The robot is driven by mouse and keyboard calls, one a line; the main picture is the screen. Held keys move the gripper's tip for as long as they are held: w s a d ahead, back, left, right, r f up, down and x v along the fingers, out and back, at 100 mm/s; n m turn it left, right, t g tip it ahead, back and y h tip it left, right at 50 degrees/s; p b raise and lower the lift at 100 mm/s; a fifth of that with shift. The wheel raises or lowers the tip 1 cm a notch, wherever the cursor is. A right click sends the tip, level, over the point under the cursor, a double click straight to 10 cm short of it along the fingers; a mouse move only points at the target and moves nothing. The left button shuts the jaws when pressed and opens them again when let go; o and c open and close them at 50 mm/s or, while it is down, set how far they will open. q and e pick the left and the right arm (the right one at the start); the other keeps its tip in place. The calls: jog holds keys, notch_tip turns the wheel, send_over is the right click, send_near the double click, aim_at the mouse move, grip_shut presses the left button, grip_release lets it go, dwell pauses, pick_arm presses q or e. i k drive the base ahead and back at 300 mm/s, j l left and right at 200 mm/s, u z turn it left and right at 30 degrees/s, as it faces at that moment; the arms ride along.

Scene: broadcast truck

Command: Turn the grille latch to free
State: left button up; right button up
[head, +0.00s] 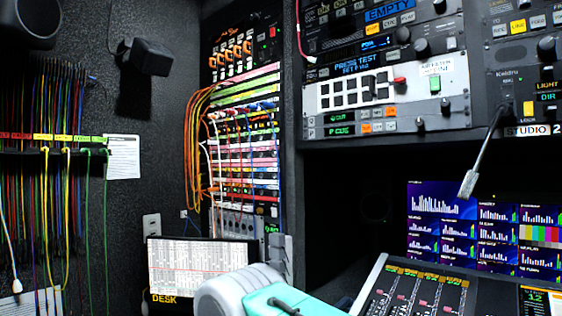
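A white panel with rows of black square openings (340,93) is in the rack at the upper right, and it looks like the grille. A small dark piece (379,87) lies over its right part, with a red piece (399,81) beside it. I cannot tell for certain which of these is the latch or how it is turned. A white and teal part of my own arm (250,292) shows at the bottom centre, well below the panel. I make out no gripper fingers, and nothing of mine touches the panel.
A gooseneck lamp or microphone (470,182) hangs in front of the right side. A sloping mixing console (415,292) and monitor screens (480,230) fill the lower right. A patch bay with cables (245,140) stands left of the rack, and a DESK screen (195,262) sits below it.

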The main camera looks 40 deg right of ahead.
aim_at(402, 81)
jog(key=z, duration=0.4)
jog(key=k+l+z, duration=0.1)
jog(key=z, duration=0.3)
jog(key=k+z, duration=0.1)
jog(key=z, duration=0.3)
